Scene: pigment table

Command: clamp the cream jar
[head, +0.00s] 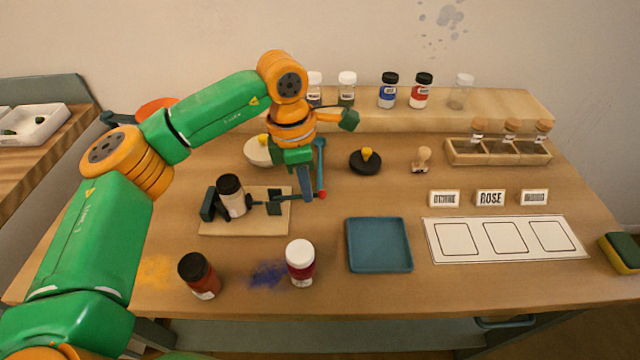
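The cream jar (233,204), pale with a black lid (230,184), stands slightly tilted in a clamp on a light wooden board (245,224). The clamp has a dark fixed jaw (208,204) at the jar's left and a dark sliding jaw (274,202) at its right. A gap shows between the jar and the right jaw. The clamp's screw runs right to a blue bar (320,155) with a red knob (321,194). My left gripper (307,188) points down at the screw's right end, beside the bar. Whether its fingers are closed is unclear. My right gripper is out of view.
A red-brown jar (201,277) and a white-lidded crimson jar (300,264) stand at the front. A blue tray (379,245) and a white three-slot card (505,239) lie to the right. A black dish (365,162) sits behind. Several jars line the back shelf.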

